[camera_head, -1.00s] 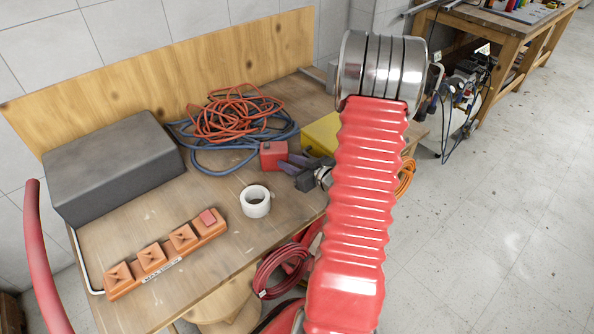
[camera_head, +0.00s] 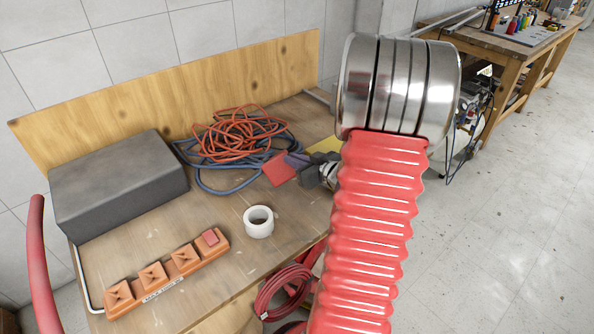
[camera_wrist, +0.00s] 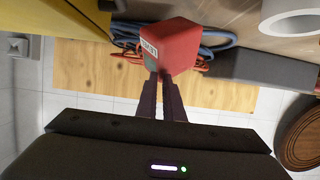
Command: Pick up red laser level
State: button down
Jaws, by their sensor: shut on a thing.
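The red laser level (camera_head: 277,169) is a small red box in front of the coiled hoses in the head view. It sits tilted there. In the wrist view the red laser level (camera_wrist: 176,45) shows large, with a pale label on one side, in an upside-down picture. My gripper (camera_head: 291,161) is shut on it, with both dark fingertips (camera_wrist: 161,76) at its near edge. It looks held clear of the tabletop. My arm hides part of the bench to its right.
Orange and blue hoses (camera_head: 240,136) lie coiled behind the level. A grey box (camera_head: 115,188) is on the left, an orange socket strip (camera_head: 168,277) at the front, and a white tape roll (camera_head: 259,222) in the middle. A wooden backboard (camera_head: 170,88) closes the rear.

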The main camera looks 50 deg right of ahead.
jog(key=shift+w+a+r, duration=0.1)
jog(key=shift+a+r, duration=0.1)
jog(key=shift+r, duration=0.15)
jog(key=c, duration=2.5)
grip_release()
jog(key=shift+d+f, duration=0.1)
jog(key=shift+c, duration=0.2)
jog(key=o, duration=2)
jog(key=shift+s, duration=0.2)
jog(key=v, duration=1.3)
jog(key=shift+s+r, duration=0.25)
